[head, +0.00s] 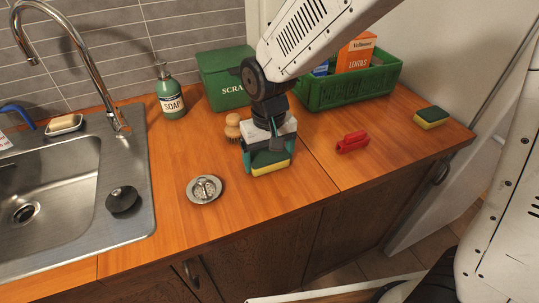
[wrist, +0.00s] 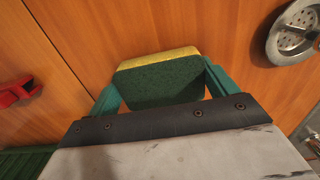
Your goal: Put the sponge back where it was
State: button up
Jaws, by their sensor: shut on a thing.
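A sponge with a green scouring side and a yellow side (head: 270,167) is between the fingers of my gripper (head: 268,158), at the middle of the wooden counter. In the wrist view the sponge (wrist: 158,82) sits between the two green fingertips (wrist: 160,92), green side toward the camera and yellow edge beyond. My gripper is shut on it. I cannot tell whether the sponge touches the counter. A second green and yellow sponge (head: 431,117) lies at the counter's right end, apart from my gripper.
A metal strainer (head: 205,190) lies front left of my gripper, a wooden brush (head: 232,128) close behind left, and a red clip (head: 352,143) to the right. A green crate (head: 345,92), scraps box (head: 222,82) and soap bottle (head: 170,95) stand behind. The sink (head: 50,185) is left.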

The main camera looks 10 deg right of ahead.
aim_at(269, 156)
jog(key=shift+f, duration=0.15)
jog(key=o, duration=0.8)
notch_tip(269, 156, up, 12)
jog(key=shift+r, duration=0.2)
jog(key=s+d+r+m, duration=0.1)
jog(key=s+d+r, duration=0.15)
jog(key=d, duration=0.35)
jog(key=s+d+r, duration=0.2)
jog(key=s+d, duration=0.2)
jog(key=d, duration=0.1)
jog(key=s+d+f+m+t, duration=0.1)
jog(key=s+d+m, duration=0.1)
jog(key=s+d, duration=0.8)
jog(key=shift+s, duration=1.4)
